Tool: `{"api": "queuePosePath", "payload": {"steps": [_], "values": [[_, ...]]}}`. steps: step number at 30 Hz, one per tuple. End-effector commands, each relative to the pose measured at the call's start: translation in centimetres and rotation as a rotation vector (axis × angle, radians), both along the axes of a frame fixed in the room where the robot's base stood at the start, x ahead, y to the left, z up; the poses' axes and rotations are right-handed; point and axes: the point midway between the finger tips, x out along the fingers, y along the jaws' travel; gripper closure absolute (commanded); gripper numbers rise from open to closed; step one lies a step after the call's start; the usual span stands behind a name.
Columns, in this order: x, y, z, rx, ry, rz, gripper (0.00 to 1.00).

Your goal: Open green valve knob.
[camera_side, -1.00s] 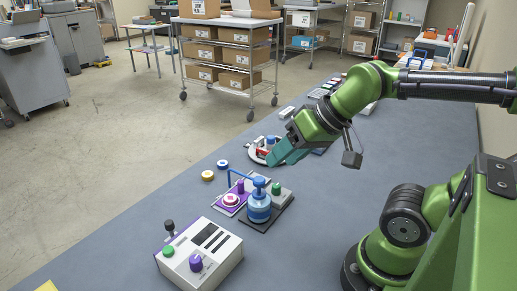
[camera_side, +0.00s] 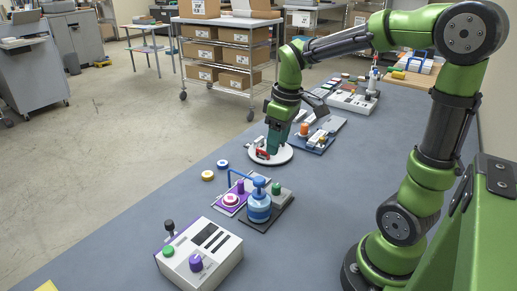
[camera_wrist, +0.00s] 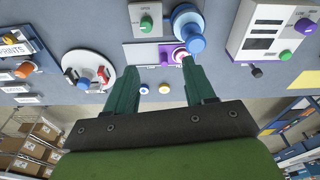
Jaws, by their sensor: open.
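My gripper (camera_side: 273,150) points down near the white round plate in the side view. Its two teal fingers are apart and empty in the wrist view (camera_wrist: 158,76). A green knob (camera_side: 276,188) stands on a grey block beside a blue cylinder. This knob also shows upper middle in the wrist view (camera_wrist: 146,23), above and beyond the fingers. A second green knob (camera_side: 168,251) is on the white control box, at upper right in the wrist view (camera_wrist: 304,26). I cannot tell which one is the valve knob. My gripper is apart from both.
The blue-topped cylinder (camera_side: 259,206) and a purple plate with a red button (camera_side: 231,200) crowd the first knob. A white round plate (camera_side: 284,154) carries red and blue parts. The white control box (camera_side: 222,259) stands nearest. Bench between the devices and its left edge is mostly clear.

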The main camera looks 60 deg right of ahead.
Motion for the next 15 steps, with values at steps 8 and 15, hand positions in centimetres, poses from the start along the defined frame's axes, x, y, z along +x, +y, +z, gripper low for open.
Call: {"api": "queuePosePath", "payload": {"steps": [8,15], "values": [[1.8,-2.8,0.2,-0.055,0.130,0.519,0.46],[1.5,-2.7,-0.2,-0.055,0.143,0.643,0.46]]}}
